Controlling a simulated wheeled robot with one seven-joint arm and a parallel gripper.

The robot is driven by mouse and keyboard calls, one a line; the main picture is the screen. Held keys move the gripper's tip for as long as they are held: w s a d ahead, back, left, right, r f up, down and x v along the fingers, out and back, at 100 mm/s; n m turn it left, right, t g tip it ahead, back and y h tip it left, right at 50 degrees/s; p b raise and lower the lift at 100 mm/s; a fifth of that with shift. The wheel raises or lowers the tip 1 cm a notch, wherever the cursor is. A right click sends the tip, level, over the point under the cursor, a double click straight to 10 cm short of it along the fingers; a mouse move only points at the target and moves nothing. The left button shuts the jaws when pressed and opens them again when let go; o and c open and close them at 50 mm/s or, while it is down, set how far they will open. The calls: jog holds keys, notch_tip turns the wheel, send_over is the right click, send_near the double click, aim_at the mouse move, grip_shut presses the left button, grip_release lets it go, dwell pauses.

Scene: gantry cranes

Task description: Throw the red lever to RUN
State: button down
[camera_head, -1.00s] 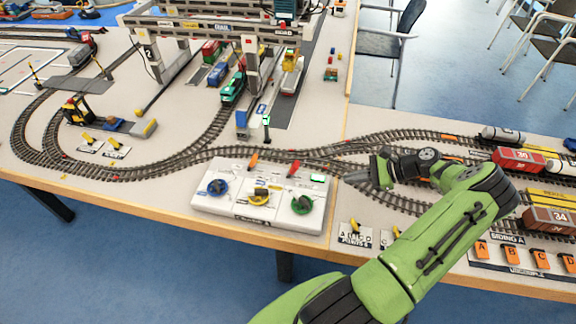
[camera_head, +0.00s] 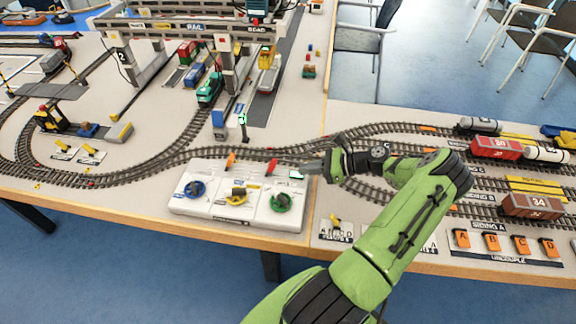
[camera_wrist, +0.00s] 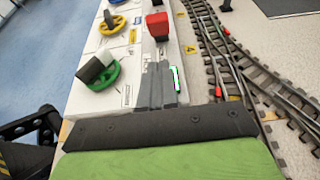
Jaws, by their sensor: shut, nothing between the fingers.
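The red lever (camera_head: 271,167) stands at the back right of a white control box (camera_head: 222,228), beside an orange lever (camera_head: 231,160). In the wrist view the red lever's block-shaped handle (camera_wrist: 157,25) rises just beyond my fingertips. My gripper (camera_head: 305,168) is shut and empty, to the right of the red lever and apart from it. In the wrist view my gripper (camera_wrist: 161,70) points at the lever, with a small gap on the picture. A lit green display (camera_wrist: 175,78) lies beside the fingers.
Blue (camera_head: 191,188), yellow (camera_head: 238,194) and green (camera_head: 281,202) dials sit at the box's front. Railway track (camera_head: 160,165) runs close behind the box. A signal post (camera_head: 243,125) stands beyond the track. Wagons (camera_head: 530,206) stand on sidings at right.

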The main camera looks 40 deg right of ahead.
aim_at(270, 169)
jog(key=w+a, duration=0.2)
jog(key=w, duration=0.1)
jog(key=w+a, duration=0.1)
jog(key=shift+w+a+r, duration=0.35)
jog(key=shift+w+a, duration=0.05)
jog(key=shift+r, duration=0.1)
jog(key=shift+w+a+r+p, duration=0.15)
jog(key=shift+r+p, duration=0.1)
jog(key=shift+p, duration=0.25)
jog(key=shift+g, duration=0.3)
